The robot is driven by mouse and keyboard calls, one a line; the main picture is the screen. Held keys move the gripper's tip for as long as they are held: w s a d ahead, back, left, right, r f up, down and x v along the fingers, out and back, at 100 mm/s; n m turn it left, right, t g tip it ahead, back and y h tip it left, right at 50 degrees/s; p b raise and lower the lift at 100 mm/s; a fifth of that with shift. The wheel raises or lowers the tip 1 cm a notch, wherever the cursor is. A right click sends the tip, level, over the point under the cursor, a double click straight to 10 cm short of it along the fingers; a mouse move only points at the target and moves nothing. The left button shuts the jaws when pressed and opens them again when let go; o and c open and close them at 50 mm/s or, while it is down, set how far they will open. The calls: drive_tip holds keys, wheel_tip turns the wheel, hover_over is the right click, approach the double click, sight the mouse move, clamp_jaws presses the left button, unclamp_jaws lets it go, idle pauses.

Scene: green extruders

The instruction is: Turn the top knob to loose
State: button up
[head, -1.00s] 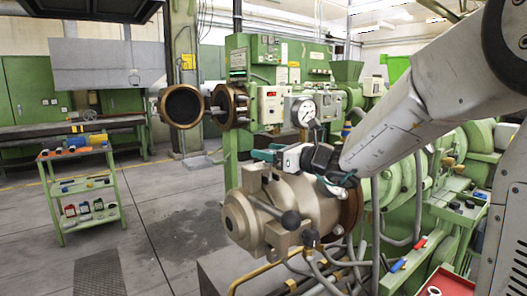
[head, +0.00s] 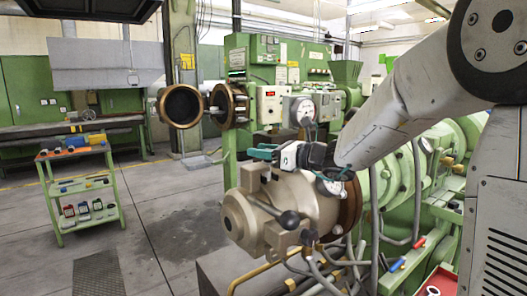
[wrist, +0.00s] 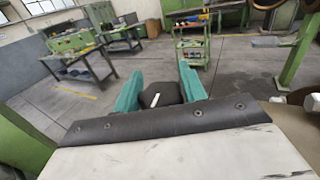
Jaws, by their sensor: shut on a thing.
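The top knob (wrist: 160,93) is black with a white pointer line and shows in the wrist view. My gripper (wrist: 160,86) has teal fingers, one on each side of the knob, and is shut on it. In the head view my gripper (head: 268,154) is at the top of the beige cylindrical extruder head (head: 265,205). The knob is hidden there behind the gripper and wrist. The loose and tight marks are not readable.
A dark ball-ended handle (head: 289,220) sticks out of the extruder head's front. A gauge (head: 303,111) and control boxes stand behind my gripper. A green tool trolley (head: 80,185) stands at left, with clear floor between.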

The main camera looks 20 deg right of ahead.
drive_tip(key=shift+n+g+y, duration=0.6)
drive_tip(key=shift+g, duration=0.1)
drive_tip(key=o, duration=1)
drive_tip(key=shift+c, duration=0.2)
drive_tip(key=shift+r, duration=0.3)
wheel_tip(320, 180, up, 3)
drive_tip(key=shift+f, duration=0.15)
drive_tip(key=shift+s+r, duration=0.25)
drive_tip(key=shift+s, duration=0.5)
drive_tip(key=s+r, duration=0.1)
drive_tip(key=s, duration=1.3)
drive_tip(key=shift+s+r, duration=0.15)
drive_tip(key=shift+s, duration=0.15)
drive_tip(key=shift+d, duration=0.1)
